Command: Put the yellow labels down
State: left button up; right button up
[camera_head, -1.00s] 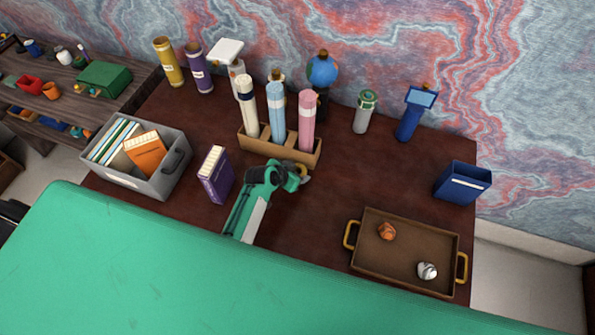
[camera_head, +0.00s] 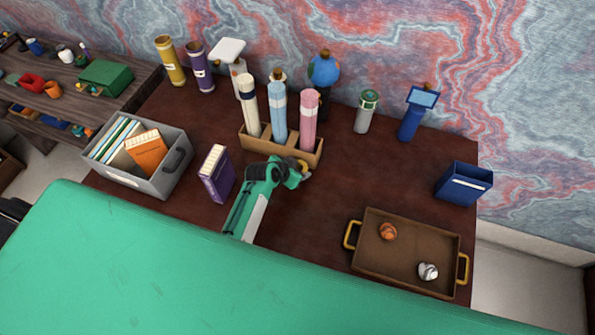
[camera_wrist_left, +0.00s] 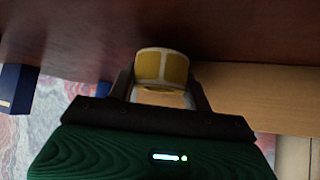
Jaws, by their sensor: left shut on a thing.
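The yellow labels are a small roll with a pale rim. In the left wrist view the yellow labels (camera_wrist_left: 162,66) sit between the two fingers of my left gripper (camera_wrist_left: 165,88), which is shut on them. In the head view my left gripper (camera_head: 303,170) is low over the desk, just in front of the wooden holder, and only a bit of the yellow labels (camera_head: 304,164) shows at its tip. I cannot tell whether the roll touches the desk. My right gripper is not in view.
The wooden holder (camera_head: 258,143) carries white, blue and pink tubes just behind the gripper. A purple book (camera_head: 217,175) stands to the left, near a grey bin (camera_head: 122,178). A brown tray (camera_head: 405,268) lies at the front right. The desk (camera_head: 375,180) between is clear.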

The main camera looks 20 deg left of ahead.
pick_arm(q)
notch_tip(320, 180, up, 17)
jog(key=b, duration=0.3)
jog(key=s+a+r+n+y, duration=0.2)
jog(key=s+r, duration=0.1)
jog(key=s, duration=0.3)
jog(key=s+a+r+n+y+b, duration=0.1)
jog(key=s+a+r+n, duration=0.1)
jog(key=s, duration=0.4)
jog(key=shift+a+r+n+t+y+b, duration=0.3)
jog(key=shift+r+n+t+y, duration=0.15)
jog(key=shift+r, duration=0.2)
jog(key=shift+w, duration=0.1)
jog(key=w+a+f+m+h+b, duration=0.1)
jog(key=w+f+m+h+b, duration=0.35)
jog(key=w, duration=0.45)
jog(key=shift+g+y, duration=0.4)
jog(key=shift+g, duration=0.05)
jog(key=f+p, duration=0.1)
jog(key=f, duration=0.4)
jog(key=f+p, duration=0.1)
jog(key=f, duration=0.4)
jog(key=f+p, duration=0.1)
jog(key=f, duration=0.4)
jog(key=shift+a+f, duration=0.25)
jog(key=shift+f, duration=2.3)
